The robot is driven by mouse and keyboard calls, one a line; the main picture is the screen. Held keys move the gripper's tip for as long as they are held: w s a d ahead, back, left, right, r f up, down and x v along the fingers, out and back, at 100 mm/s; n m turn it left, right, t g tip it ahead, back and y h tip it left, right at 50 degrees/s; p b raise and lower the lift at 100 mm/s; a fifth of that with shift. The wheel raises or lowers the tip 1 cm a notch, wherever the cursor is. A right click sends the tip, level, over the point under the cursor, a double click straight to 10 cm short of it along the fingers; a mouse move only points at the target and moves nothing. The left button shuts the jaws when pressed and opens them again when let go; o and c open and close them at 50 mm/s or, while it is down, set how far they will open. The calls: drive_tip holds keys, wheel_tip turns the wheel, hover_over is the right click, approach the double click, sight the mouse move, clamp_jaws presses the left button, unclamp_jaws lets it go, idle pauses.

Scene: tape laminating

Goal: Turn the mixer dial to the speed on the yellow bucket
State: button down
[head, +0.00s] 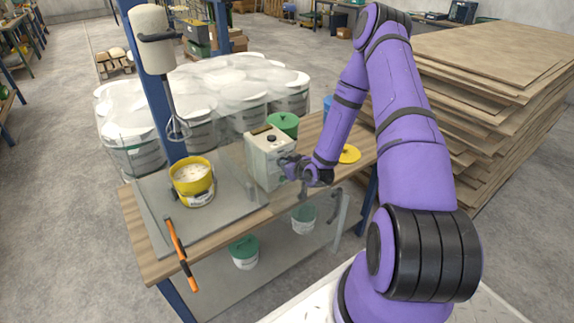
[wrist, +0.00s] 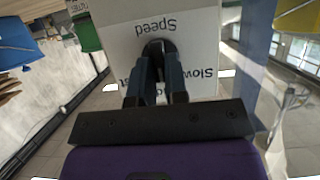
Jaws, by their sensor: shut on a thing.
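The mixer's control box (head: 266,160) is a pale upright box on the workbench. In the wrist view its face (wrist: 200,35) shows upside down, with "Speed", "Slow" and part of another word. The dark dial (wrist: 158,46) is between the fingertips of my gripper (wrist: 158,64), which is shut on it. The dial's pointer setting is hidden by the fingers. In the head view my gripper (head: 291,167) is at the box's right side. The yellow bucket (head: 193,183) stands on a grey plate under the mixer's whisk (head: 178,127); its label is too small to read.
An orange-handled tool (head: 181,255) lies over the bench's front edge. A green-lidded bucket (head: 283,124) and a yellow lid (head: 349,154) are on the bench behind my gripper. Wrapped white buckets (head: 240,90) stand behind; stacked boards (head: 490,80) are at the right.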

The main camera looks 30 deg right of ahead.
drive_tip(key=c, duration=1.1)
unclamp_jaws()
drive_tip(key=shift+w, duration=0.15)
drive_tip(key=shift+c, duration=0.2)
